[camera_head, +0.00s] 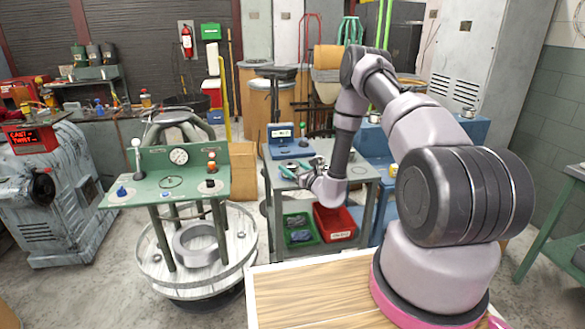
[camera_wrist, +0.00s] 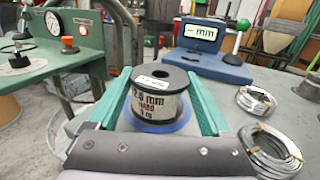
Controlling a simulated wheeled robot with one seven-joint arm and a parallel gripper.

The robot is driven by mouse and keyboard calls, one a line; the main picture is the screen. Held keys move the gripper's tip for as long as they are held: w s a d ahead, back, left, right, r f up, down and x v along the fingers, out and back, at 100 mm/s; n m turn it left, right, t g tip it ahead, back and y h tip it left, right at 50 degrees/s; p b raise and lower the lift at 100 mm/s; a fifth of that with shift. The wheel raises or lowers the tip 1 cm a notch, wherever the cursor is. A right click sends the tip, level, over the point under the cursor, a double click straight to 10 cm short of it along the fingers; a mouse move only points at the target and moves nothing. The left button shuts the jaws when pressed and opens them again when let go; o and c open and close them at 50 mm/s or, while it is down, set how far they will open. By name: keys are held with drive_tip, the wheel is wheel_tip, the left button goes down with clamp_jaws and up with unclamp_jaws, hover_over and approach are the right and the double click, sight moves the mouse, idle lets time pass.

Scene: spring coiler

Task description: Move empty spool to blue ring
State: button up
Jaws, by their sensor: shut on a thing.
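The spool (camera_wrist: 155,103) has black flanges and a pale core with printed lettering, partly readable as "mm" and "HARD". It stands upright in the wrist view between the two teal fingers of my gripper (camera_wrist: 158,82). My gripper is shut on it. The blue ring (camera_wrist: 182,122) shows around the spool's foot on the grey table top; I cannot tell whether the spool touches the table. In the head view my gripper (camera_head: 296,170) is low over the grey table, and the spool is too small and hidden to make out there.
Wire coils (camera_wrist: 256,101) lie right of the spool. A blue gauge box (camera_wrist: 203,50) stands behind it. A green stand (camera_head: 150,190) with dial and knobs is to the left. Green (camera_head: 298,238) and red (camera_head: 335,225) bins sit on the table's lower shelf.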

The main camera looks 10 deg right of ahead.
drive_tip(key=o, duration=1.3)
drive_tip(key=shift+c, duration=0.2)
